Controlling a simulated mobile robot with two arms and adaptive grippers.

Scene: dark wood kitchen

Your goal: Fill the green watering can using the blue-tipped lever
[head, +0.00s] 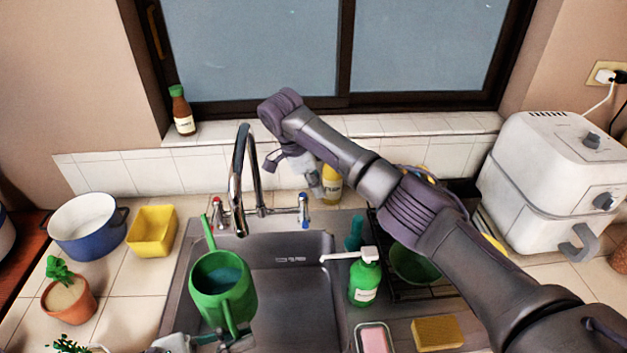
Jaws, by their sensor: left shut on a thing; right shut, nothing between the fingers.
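The green watering can (208,302) is over the left part of the sink, its open top facing up and a bluish surface inside. My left gripper (222,340) is shut on its handle at the bottom of the head view. The faucet (239,165) arches above, its spout end near the can's back right rim. I see no clear stream of water. The blue-tipped lever (304,208) stands right of the faucet, the red-tipped lever (218,210) left of it. My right gripper (316,187) is shut and empty, just above and right of the blue tip; contact cannot be told.
The sink (290,275) is free right of the can. A green soap bottle (365,282), a pink sponge dish (374,340) and a yellow sponge (437,332) line its right side. A yellow bottle (332,188) stands behind my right gripper. A yellow tub (152,232) stands left.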

